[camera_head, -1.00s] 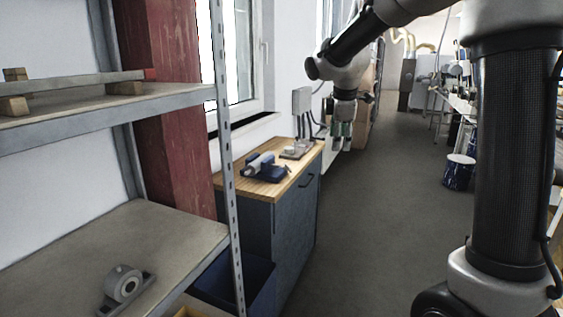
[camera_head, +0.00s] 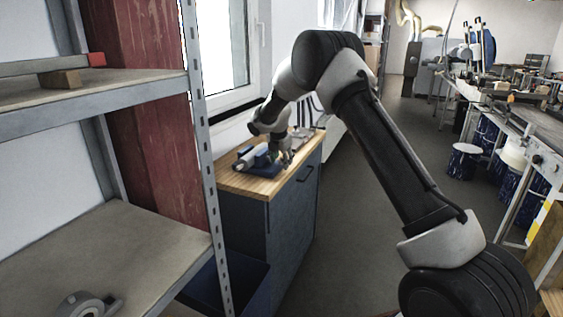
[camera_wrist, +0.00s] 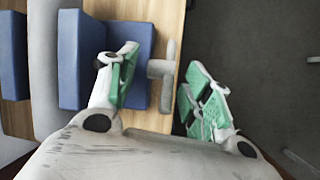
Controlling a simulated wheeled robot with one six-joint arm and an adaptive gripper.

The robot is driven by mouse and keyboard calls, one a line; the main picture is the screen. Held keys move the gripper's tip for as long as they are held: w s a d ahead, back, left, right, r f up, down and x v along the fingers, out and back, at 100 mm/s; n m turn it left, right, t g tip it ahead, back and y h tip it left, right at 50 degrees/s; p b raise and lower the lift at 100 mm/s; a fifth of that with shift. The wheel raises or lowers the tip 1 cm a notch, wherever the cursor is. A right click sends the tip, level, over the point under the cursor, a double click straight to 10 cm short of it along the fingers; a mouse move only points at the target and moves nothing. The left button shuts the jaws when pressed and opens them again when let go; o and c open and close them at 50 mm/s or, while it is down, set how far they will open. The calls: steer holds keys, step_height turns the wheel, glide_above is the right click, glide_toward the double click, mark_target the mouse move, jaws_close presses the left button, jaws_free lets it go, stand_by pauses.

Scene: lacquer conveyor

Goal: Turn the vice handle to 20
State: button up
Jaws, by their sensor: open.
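The vice (camera_head: 252,160) sits on the wooden top of the blue cabinet; it has a blue body and a grey part. In the wrist view its blue body (camera_wrist: 68,60) fills the left side. The grey T-shaped vice handle (camera_wrist: 160,70) sticks out to the right of the blue body. My gripper (camera_wrist: 165,85) is open, with a green-padded finger on each side of the handle in that view. I cannot tell whether either finger touches it. In the head view my gripper (camera_head: 282,152) is at the vice's right end and partly hides it.
The wooden top (camera_head: 262,186) of the cabinet is clear at its front edge. A metal shelf rack (camera_head: 205,150) stands close on the left. A grey fixture (camera_head: 300,133) stands behind the vice. The floor (camera_head: 345,220) to the right is open.

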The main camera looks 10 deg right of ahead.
steer(key=shift+w+d+f, duration=0.15)
steer(key=shift+w+f, duration=0.1)
steer(key=shift+f, duration=0.35)
steer(key=shift+c, duration=0.2)
steer(key=c, duration=1)
steer(key=shift+o, duration=0.2)
steer(key=g+y, duration=0.2)
steer(key=shift+w+d+r+g, duration=0.1)
steer(key=shift+w+d+g, duration=0.1)
steer(key=shift+g, duration=0.2)
steer(key=shift+g+y, duration=0.8)
steer(key=shift+g, duration=0.3)
